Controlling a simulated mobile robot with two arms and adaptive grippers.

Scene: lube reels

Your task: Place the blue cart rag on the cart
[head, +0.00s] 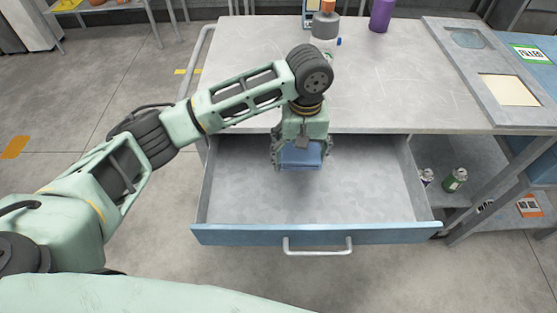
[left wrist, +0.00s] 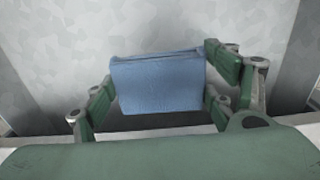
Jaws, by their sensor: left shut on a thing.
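The blue rag (head: 301,155) is a folded blue block between the fingers of my left gripper (head: 299,150), over the open drawer of the cart (head: 290,85). The left wrist view shows the rag (left wrist: 158,82) between the green and grey fingers of my left gripper (left wrist: 160,95). The gripper is shut on it. Whether the rag touches the drawer floor is hard to tell. My right gripper is in neither view.
The drawer (head: 230,200) is pulled out and otherwise empty, with a handle (head: 318,247) in front. On the cart top stand a purple bottle (head: 381,15) and a grey-orange container (head: 325,25) at the back. Cans (head: 455,180) stand on the shelf at right. Most of the top is clear.

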